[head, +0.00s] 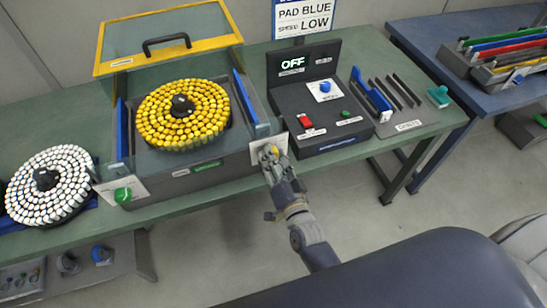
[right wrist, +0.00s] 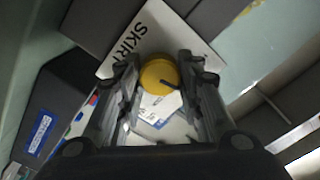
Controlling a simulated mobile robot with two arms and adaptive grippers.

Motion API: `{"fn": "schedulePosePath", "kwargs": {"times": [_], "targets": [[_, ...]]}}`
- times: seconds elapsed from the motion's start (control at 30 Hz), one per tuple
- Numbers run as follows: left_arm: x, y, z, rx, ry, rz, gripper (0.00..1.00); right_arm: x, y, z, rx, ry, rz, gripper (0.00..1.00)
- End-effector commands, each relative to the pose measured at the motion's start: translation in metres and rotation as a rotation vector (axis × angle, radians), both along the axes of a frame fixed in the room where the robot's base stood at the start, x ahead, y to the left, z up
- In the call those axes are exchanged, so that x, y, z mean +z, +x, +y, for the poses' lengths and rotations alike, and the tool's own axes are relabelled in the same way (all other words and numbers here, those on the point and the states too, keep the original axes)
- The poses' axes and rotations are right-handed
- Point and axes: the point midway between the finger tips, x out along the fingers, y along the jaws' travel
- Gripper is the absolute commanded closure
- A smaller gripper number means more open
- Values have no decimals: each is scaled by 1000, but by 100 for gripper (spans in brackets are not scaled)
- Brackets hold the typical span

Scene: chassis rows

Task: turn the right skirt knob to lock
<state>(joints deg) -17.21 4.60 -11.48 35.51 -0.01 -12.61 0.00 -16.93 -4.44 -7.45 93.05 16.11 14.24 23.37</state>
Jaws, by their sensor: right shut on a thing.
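The right skirt knob is a round yellow knob (right wrist: 157,74) with a dark pointer mark, on a white plate lettered SKIRT (right wrist: 188,34) in the right wrist view. In the head view the plate (head: 257,147) is at the front right corner of the chassis (head: 222,166), and my gripper mostly covers the knob. My right gripper (head: 273,155) is shut on the yellow knob, one finger on each side. A green knob (head: 122,195) sits on the front left corner plate. My left gripper is not in view.
The chassis holds a disc of yellow-topped pieces (head: 165,135) under a raised yellow-framed lid (head: 115,62). A dark control box (head: 283,95) reading OFF stands close to the right of my gripper. A disc of white pieces (head: 70,165) is at the left. Floor is free in front.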

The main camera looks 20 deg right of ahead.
Motion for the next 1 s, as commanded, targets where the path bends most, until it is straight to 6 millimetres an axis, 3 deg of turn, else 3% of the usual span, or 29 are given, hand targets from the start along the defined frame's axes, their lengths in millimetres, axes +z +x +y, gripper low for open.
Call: {"fn": "schedulePosePath", "kwargs": {"times": [0.6,1.0], "targets": [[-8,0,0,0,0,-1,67,-2,0,0,1,583,22,90],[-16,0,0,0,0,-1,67,-2,0,0,2,860,32,90]]}}
